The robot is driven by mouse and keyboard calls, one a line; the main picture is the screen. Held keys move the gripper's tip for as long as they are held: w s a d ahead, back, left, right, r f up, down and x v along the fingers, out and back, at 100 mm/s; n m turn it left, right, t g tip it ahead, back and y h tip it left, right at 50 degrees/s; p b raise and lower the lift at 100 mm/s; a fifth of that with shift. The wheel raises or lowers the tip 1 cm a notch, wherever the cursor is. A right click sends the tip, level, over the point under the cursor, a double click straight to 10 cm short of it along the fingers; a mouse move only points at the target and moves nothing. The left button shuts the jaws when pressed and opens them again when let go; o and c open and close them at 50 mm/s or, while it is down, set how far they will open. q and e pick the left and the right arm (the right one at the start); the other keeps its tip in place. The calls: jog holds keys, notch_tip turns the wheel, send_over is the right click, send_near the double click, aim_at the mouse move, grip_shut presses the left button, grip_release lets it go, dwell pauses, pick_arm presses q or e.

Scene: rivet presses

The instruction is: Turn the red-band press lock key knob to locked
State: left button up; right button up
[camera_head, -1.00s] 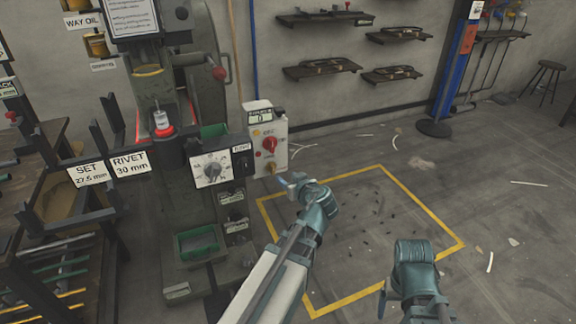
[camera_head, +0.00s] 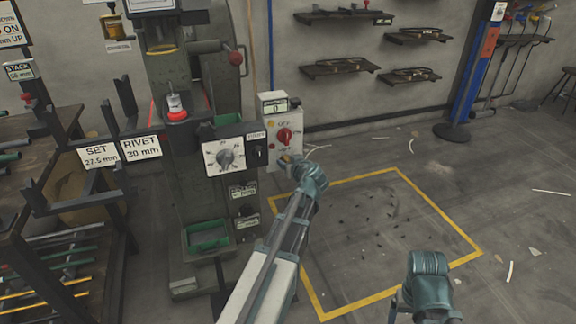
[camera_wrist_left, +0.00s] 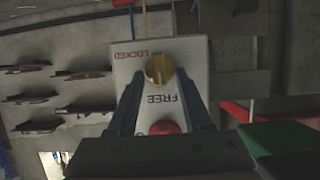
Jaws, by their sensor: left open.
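The press with a red band (camera_head: 177,115) stands left of centre in the head view, with a white control box (camera_head: 270,150) on its right side. In the left wrist view the brass lock key knob (camera_wrist_left: 159,69) sits on a white panel (camera_wrist_left: 124,68) between the words LOCKED and FREE. My left gripper (camera_head: 290,160) is at the lower part of the box. Its open fingers (camera_wrist_left: 159,75) flank the knob, with gaps on both sides; contact is not visible. The knob is largely hidden in the head view. My right gripper (camera_head: 396,304) is low at the right, its fingers mostly hidden.
A red knob (camera_head: 284,135) sits just above the left gripper on the box; it also shows in the wrist view (camera_wrist_left: 164,127). A dial plate (camera_head: 224,156) is left of the box.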

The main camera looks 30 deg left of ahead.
pick_arm(q)
jog(key=shift+a, duration=0.1)
jog(key=shift+c, duration=0.2)
grip_shut()
jog(key=shift+w+f, duration=0.1)
jog(key=shift+w+d+f+m+g+y+b, duration=0.25)
jog(key=shift+m+g+y+b, duration=0.3)
jog(key=shift+m+y+b, duration=1)
jog(key=shift+w+d+f+m+g+y+b, duration=0.1)
jog(key=shift+f+m+g+y+b, duration=0.35)
jog(key=shift+m+b, duration=1.9)
jog(key=shift+w+d+f+m+g+y+b, duration=0.2)
jog(key=shift+m+g+y+b, duration=0.7)
jog(key=shift+m, duration=1.9)
jog(key=shift+r+t+y+b, duration=0.1)
jog(key=shift+t+y+b, duration=0.2)
jog(key=shift+y, duration=0.2)
